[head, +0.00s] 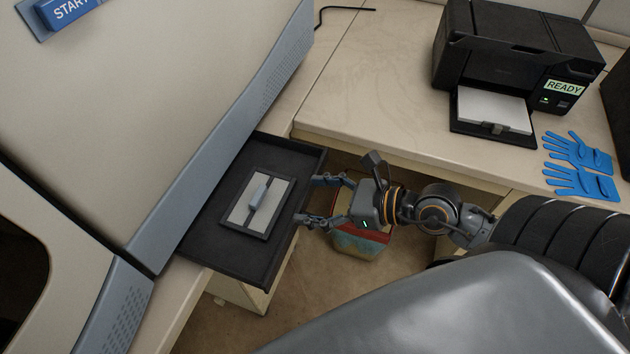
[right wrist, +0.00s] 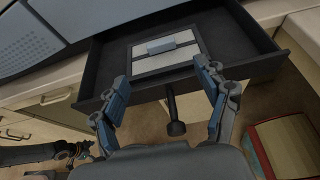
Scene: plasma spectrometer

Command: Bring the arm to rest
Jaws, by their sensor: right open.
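My right gripper (head: 307,199) is open and empty at the front edge of a dark pulled-out drawer (head: 213,245) of the spectrometer (head: 150,110). In the right wrist view its two fingers (right wrist: 160,75) stand apart, either side of a dark knob on a stem (right wrist: 176,128) at the drawer's front. I see no grip on the knob. A framed pale plate (head: 240,212) with a small blue-grey block (head: 258,196) lies in the drawer. A dark jointed part, perhaps my left gripper (right wrist: 75,152), shows at the left of the right wrist view; its jaws are unclear.
A black printer (head: 515,50) with a READY label stands on the beige counter (head: 380,75). Blue gloves (head: 580,165) lie beside it. A red-rimmed bin (head: 358,243) stands on the floor below my right gripper. A blue START button (head: 65,10) is at top left.

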